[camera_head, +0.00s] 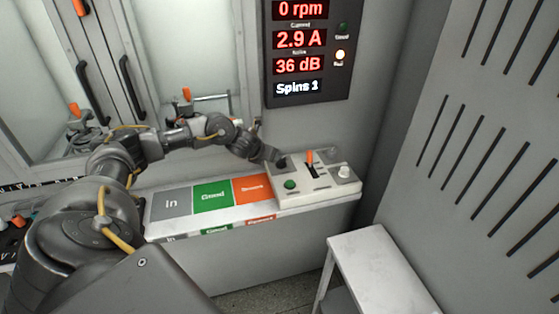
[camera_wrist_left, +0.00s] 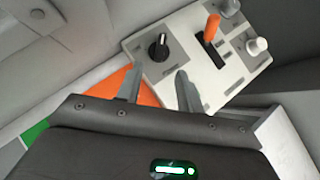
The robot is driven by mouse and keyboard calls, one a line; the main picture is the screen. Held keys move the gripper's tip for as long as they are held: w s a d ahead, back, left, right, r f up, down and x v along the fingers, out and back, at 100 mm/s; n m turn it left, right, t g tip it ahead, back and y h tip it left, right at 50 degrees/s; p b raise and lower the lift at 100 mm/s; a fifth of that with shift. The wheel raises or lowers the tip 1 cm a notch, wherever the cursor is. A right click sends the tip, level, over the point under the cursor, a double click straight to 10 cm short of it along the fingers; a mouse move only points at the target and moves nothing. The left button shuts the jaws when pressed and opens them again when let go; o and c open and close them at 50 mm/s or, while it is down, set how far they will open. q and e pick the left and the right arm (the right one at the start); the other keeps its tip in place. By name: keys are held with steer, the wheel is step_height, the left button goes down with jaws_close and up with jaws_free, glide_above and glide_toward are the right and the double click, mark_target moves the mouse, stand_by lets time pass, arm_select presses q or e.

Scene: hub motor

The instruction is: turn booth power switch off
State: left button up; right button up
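A light grey control box (camera_head: 318,190) sits at the right end of the ledge. It carries an orange lever (camera_head: 309,157) standing in a dark slot, a green button (camera_head: 290,184) and a white knob (camera_head: 344,172). The wrist view shows the orange lever (camera_wrist_left: 212,27), a black rotary knob (camera_wrist_left: 158,46) with a white mark and the white knob (camera_wrist_left: 257,46). No label tells which is the power switch. My left gripper (camera_head: 277,160) is at the box's left back corner. In the wrist view my left gripper (camera_wrist_left: 158,76) is open and empty, its fingertips just short of the black knob. The green button is hidden there.
A display (camera_head: 308,50) above reads 0 rpm, 2.9 A, 36 dB, with an amber lamp lit. Coloured ledge panels (camera_head: 212,195) lie left of the box. A white stool or small table (camera_head: 380,262) stands at lower right. A slotted wall (camera_head: 480,170) closes the right side.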

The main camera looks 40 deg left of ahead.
mark_target(280, 160)
arm_select(q)
steer(key=x, duration=1)
steer(key=shift+w+d+f, duration=0.1)
steer(key=shift+w+f, duration=0.15)
steer(key=shift+w, duration=0.05)
jaws_close()
